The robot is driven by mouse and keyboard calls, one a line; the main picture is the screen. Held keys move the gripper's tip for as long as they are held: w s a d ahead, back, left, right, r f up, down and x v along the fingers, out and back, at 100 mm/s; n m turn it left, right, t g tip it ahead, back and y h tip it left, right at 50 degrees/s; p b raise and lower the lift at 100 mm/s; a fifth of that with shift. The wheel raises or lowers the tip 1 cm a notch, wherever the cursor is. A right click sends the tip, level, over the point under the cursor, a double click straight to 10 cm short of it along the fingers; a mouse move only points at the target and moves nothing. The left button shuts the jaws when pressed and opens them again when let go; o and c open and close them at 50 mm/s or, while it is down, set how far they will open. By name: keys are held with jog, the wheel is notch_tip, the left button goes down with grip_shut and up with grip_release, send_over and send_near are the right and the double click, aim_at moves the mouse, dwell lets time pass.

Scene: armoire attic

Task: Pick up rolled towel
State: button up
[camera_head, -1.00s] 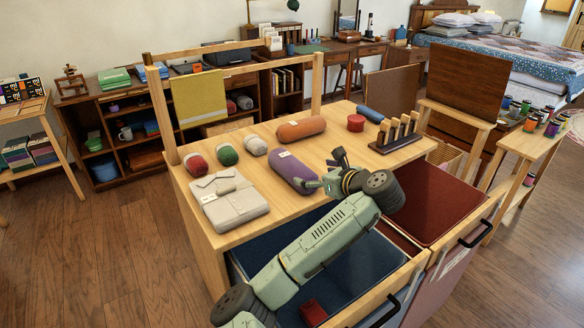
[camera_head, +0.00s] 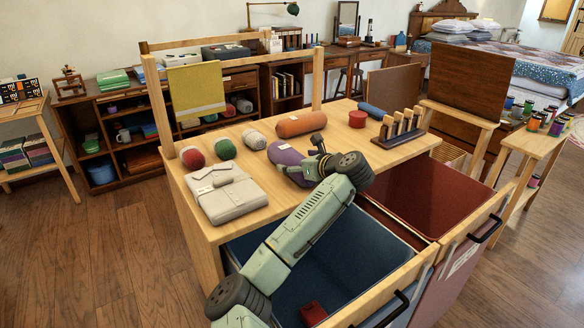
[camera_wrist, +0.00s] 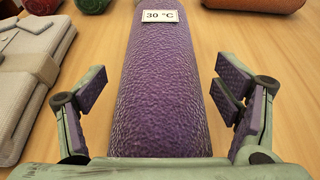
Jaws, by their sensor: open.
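A purple rolled towel (camera_head: 287,158) lies on the wooden table; in the wrist view it (camera_wrist: 160,75) runs lengthwise between my fingers and bears a white "30 °C" label (camera_wrist: 160,16). My gripper (camera_wrist: 160,110) is open, one finger on each side of the towel, with a gap on both sides. In the head view my gripper (camera_head: 313,160) is over the towel's near right end and partly hides it. An orange roll (camera_head: 301,124) lies behind the purple one.
A folded grey garment (camera_head: 226,192) and red, green and grey rolls (camera_head: 223,148) lie to the left. A red round tin (camera_head: 357,118), a blue roll (camera_head: 371,110) and a peg rack (camera_head: 400,130) stand to the right. Open blue (camera_head: 350,260) and red (camera_head: 430,200) drawers lie in front.

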jog(key=shift+c, duration=0.3)
jog(key=c, duration=1.3)
jog(key=shift+r, duration=0.1)
jog(key=shift+r+p, duration=0.75)
jog(key=shift+p, duration=0.15)
notch_tip(320, 180, up, 3)
jog(key=p, duration=0.3)
jog(key=shift+f, duration=0.15)
jog(key=s+d+p, duration=0.1)
jog(key=s+d, duration=0.1)
jog(key=s, duration=0.5)
jog(key=s+d+p, duration=0.2)
jog(key=s+d, duration=0.1)
jog(key=s, duration=0.5)
jog(key=shift+d+r, duration=0.25)
jog(key=shift+r, duration=0.1)
